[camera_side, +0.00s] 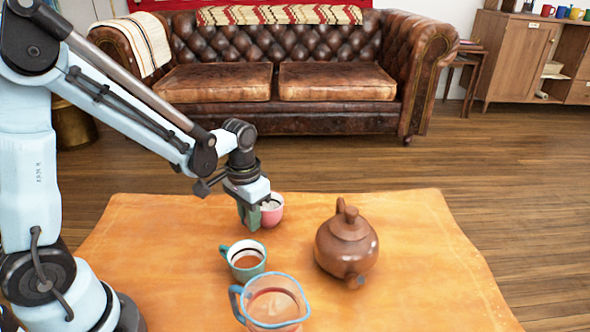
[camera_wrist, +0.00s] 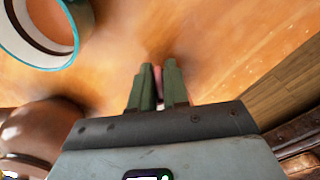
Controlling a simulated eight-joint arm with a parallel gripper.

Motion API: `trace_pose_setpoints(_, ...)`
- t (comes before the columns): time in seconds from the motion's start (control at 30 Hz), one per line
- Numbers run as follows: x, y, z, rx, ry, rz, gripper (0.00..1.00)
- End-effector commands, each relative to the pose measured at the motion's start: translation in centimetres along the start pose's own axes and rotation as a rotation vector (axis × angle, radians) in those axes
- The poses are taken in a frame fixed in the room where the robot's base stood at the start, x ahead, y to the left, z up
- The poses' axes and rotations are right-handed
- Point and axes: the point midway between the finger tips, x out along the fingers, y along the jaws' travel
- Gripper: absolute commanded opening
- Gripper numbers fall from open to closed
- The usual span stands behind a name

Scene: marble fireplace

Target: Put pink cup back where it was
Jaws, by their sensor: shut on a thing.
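The pink cup (camera_side: 276,211) has a pale inside and stands about upright near the back middle of the table. My gripper (camera_side: 250,221) points down at the cup's left side, and its green fingers are shut on it. The fingers hide part of the cup. In the wrist view, a thin pink strip of the cup (camera_wrist: 157,76) shows between the two green fingers of my gripper (camera_wrist: 158,82). I cannot tell whether the cup's base touches the table.
A teal cup with brown liquid (camera_side: 246,261) stands in front of the pink cup. A clear blue-rimmed pitcher (camera_side: 275,304) stands nearer the front. A brown teapot (camera_side: 347,247) is to the right. The orange tabletop (camera_side: 425,265) is clear at right; a leather sofa (camera_side: 275,82) stands behind.

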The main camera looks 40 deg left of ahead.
Motion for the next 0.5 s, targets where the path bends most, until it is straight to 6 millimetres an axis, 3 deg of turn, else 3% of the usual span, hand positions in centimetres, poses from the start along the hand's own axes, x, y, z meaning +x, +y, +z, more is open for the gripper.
trace_pose_setpoints(0.13,0.36,0.00,-0.02,0.000,0.000,0.000,0.00)
trace_pose_setpoints(0.17,0.32,0.00,-0.02,0.000,0.000,0.000,0.20)
trace_pose_setpoints(0.3,0.31,0.00,-0.01,0.000,0.000,0.000,0.41)
trace_pose_setpoints(0.5,0.30,0.00,0.00,0.000,0.000,0.000,0.41)
